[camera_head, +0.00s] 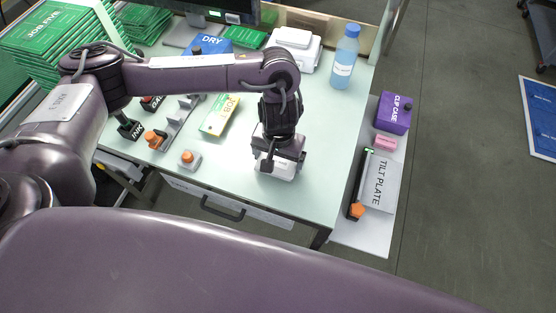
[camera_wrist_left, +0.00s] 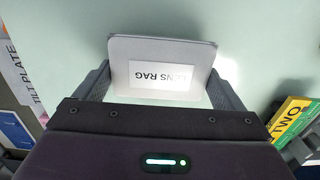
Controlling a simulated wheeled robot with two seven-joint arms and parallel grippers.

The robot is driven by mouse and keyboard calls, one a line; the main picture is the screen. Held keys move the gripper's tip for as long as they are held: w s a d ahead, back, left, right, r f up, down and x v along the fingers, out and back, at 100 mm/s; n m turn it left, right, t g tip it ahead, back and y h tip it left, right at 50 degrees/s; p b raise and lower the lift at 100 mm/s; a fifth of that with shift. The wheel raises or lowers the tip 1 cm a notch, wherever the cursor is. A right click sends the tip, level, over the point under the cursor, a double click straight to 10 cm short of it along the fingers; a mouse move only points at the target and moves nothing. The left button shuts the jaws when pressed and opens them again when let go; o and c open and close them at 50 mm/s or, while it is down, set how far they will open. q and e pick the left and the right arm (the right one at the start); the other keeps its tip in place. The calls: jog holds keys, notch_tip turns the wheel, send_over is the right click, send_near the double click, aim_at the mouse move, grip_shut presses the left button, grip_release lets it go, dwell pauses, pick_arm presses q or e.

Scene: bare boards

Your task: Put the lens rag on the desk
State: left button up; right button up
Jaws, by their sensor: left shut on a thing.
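The lens rag (camera_wrist_left: 160,52) is a flat, light grey piece with a white label reading LENS RAG in the left wrist view. My left gripper (camera_wrist_left: 160,88) is shut on it, with one finger at each side. In the head view the left gripper (camera_head: 277,165) points down over the front part of the pale green desk (camera_head: 318,125), and the lens rag (camera_head: 285,172) shows as a light patch at its tip. I cannot tell whether the rag touches the desk top. My right gripper is not in view.
A blue-capped bottle (camera_head: 344,57) stands at the desk's back right. A yellow-green box (camera_head: 220,115) and an orange-knobbed block (camera_head: 189,159) lie left of the gripper. A lower side shelf holds a purple clip case (camera_head: 393,113) and a tilt plate (camera_head: 376,183). Desk right of the gripper is clear.

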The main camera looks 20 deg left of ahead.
aim_at(279, 160)
pick_arm(q)
jog(key=shift+f, duration=0.45)
jog(key=o, duration=1)
jog(key=shift+f, duration=0.15)
jog(key=shift+c, duration=0.2)
jog(key=shift+r, duration=0.2)
notch_tip(279, 160, up, 12)
jog(key=p, duration=0.2)
jog(key=shift+p, duration=0.4)
